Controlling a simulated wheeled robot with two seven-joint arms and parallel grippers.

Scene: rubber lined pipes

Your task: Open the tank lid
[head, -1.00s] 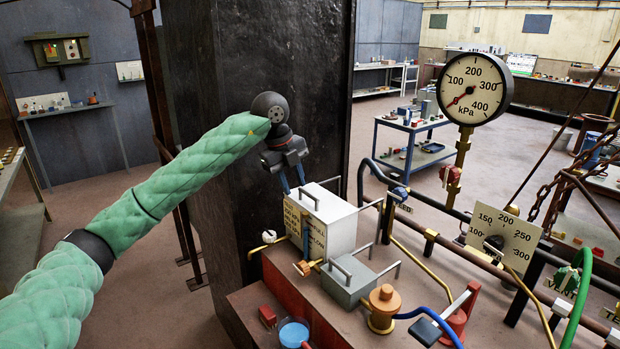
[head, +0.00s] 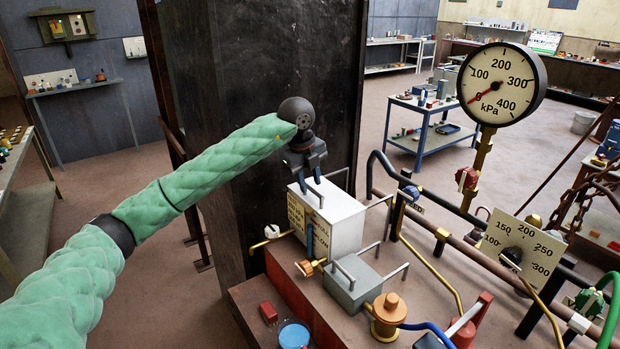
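The tank is a white box (head: 343,232) with lettering on its left side, standing on the red-brown bench. Its lid (head: 338,203) is the flat white top and looks closed. A dark bar handle (head: 314,196) stands on the lid's left part. My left gripper (head: 311,182) comes down from above, its two blue-grey fingers apart at the handle's far end. Whether the fingers touch the handle cannot be told. My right gripper is not in view.
A grey box (head: 354,290) with its own handle stands in front of the tank. A brass fitting (head: 386,315), pipes and a gauge (head: 502,84) crowd the right. A dark column (head: 260,80) rises behind my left arm. A blue cup (head: 294,335) stands at the front.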

